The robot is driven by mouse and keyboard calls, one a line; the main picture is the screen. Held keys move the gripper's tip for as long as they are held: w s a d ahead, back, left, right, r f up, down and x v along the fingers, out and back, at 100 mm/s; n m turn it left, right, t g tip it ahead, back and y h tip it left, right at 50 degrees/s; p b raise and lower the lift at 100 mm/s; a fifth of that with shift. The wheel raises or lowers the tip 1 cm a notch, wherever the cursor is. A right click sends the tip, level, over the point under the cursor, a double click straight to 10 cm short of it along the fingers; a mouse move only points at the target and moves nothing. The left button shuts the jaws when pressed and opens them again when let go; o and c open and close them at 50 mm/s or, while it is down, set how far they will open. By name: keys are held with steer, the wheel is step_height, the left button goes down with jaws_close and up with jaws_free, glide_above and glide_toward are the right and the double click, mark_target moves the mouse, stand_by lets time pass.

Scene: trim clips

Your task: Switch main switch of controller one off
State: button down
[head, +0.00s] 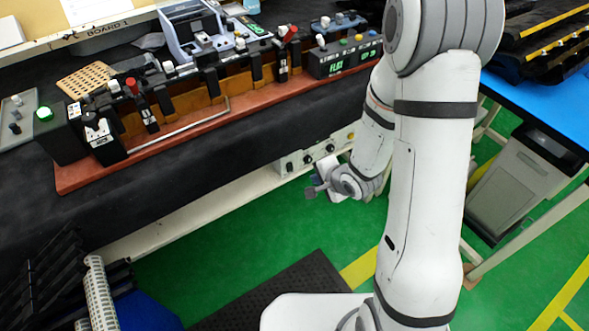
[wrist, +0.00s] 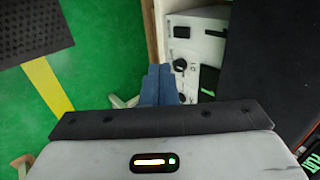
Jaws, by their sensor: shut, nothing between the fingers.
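A white control panel (head: 299,162) with dark round knobs sits under the front edge of the bench. In the wrist view the same panel (wrist: 206,47) shows dark knobs in a row and a black switch-like part (wrist: 209,80). I cannot read a label naming it controller one, nor tell the switch's position. My gripper (head: 311,191) is below and in front of the panel in the head view. In the wrist view its blue fingers (wrist: 158,84) are together and empty, overlapping the panel's near edge. Whether they touch it I cannot tell.
The black bench top (head: 190,170) carries a red-brown fixture board (head: 75,177) with clamps and control boxes. A blue table (head: 545,100) and a grey bin (head: 515,180) stand at right. The green floor (head: 220,260) bears a dark mat (head: 290,290).

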mark_target(290, 167)
steer(key=shift+f, duration=0.1)
steer(key=w+a+r+b+x, duration=0.1)
steer(key=x, duration=1.2)
steer(key=shift+w+r, duration=0.25)
steer(key=shift+r, duration=0.2)
steer(key=shift+a, duration=0.1)
